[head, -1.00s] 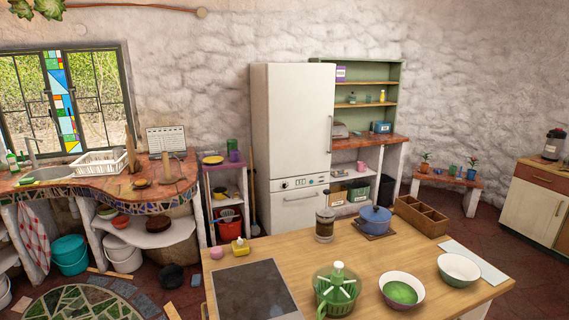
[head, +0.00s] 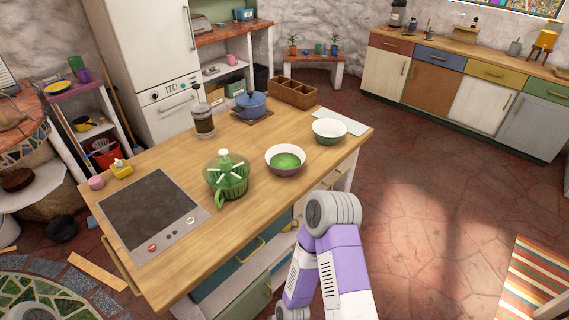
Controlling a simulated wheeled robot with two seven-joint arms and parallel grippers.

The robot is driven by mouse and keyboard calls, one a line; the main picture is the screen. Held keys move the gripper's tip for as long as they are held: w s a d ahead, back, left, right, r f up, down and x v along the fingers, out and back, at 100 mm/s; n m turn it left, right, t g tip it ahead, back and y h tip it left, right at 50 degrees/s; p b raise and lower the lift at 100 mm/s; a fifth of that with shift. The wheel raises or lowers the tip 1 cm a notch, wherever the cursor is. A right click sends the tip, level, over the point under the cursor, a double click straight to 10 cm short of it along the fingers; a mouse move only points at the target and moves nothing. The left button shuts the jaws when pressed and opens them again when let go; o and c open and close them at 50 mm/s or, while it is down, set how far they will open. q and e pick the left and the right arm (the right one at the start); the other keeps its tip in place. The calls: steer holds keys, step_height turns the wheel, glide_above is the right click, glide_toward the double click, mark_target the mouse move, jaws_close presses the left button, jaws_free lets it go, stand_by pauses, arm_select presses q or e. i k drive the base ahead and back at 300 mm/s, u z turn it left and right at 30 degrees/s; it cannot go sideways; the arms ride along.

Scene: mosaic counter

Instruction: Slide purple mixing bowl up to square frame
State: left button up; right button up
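The purple mixing bowl (head: 285,169) stands upright on the wooden counter (head: 250,210), near its front right part. Its outside is purple, its rim is whitish and its inside looks green. I cannot pick out a square frame for certain. A pale flat sheet or panel (head: 352,122) lies at the counter's right end, beyond a green bowl. A purple and grey arm of mine rises from the bottom in front of the counter, apart from the bowl. Neither gripper shows.
A green-and-white bowl (head: 330,131) stands between the purple bowl and the pale sheet. A green salad spinner (head: 227,177) stands just left of the purple bowl. Behind are a blue pot (head: 251,105), a glass jar (head: 203,122) and a wooden compartment box (head: 293,92). A cooktop (head: 150,212) fills the left.

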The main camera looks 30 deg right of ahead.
mark_target(284, 160)
steer(key=z, duration=2.2)
steer(key=i, duration=2.55)
steer(key=u, duration=3.4)
